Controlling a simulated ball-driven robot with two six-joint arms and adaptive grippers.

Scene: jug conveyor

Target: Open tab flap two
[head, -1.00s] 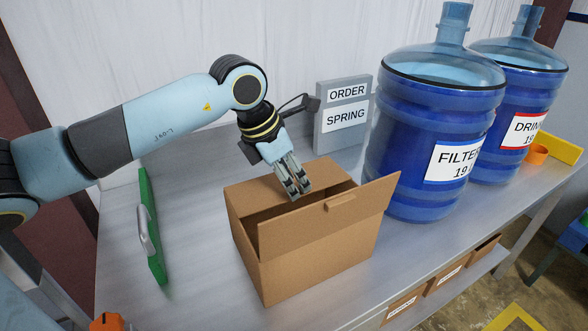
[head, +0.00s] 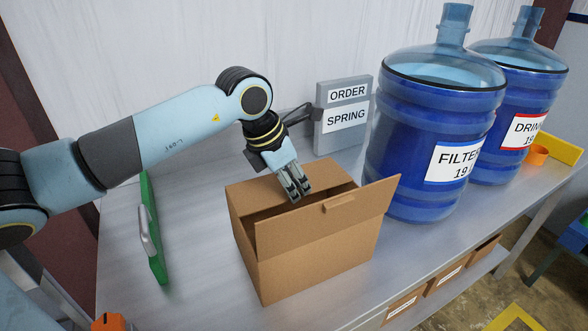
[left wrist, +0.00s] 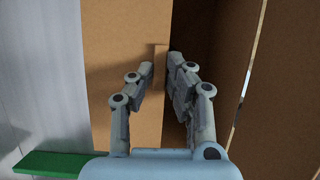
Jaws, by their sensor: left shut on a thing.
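An open-topped brown cardboard box (head: 315,265) stands on the grey table. Its near flap (head: 290,225) is raised and tilted, with a small tab (head: 340,203) on its upper edge. The far flap (head: 250,195) lies about level across part of the top. My left gripper (head: 298,190) is over the box opening, fingers pointing down. In the left wrist view my left gripper (left wrist: 166,66) is closed around a small cardboard tab (left wrist: 160,55) at the edge of the far flap (left wrist: 125,85), beside a dark gap. The fingers partly hide the tab. My right gripper is out of view.
A blue jug (head: 430,130) stands close to the right of the box, with another jug (head: 520,90) behind it. A grey order sign (head: 343,115) stands behind the box. A green board with a handle (head: 152,225) is at the left. Bare table lies between board and box.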

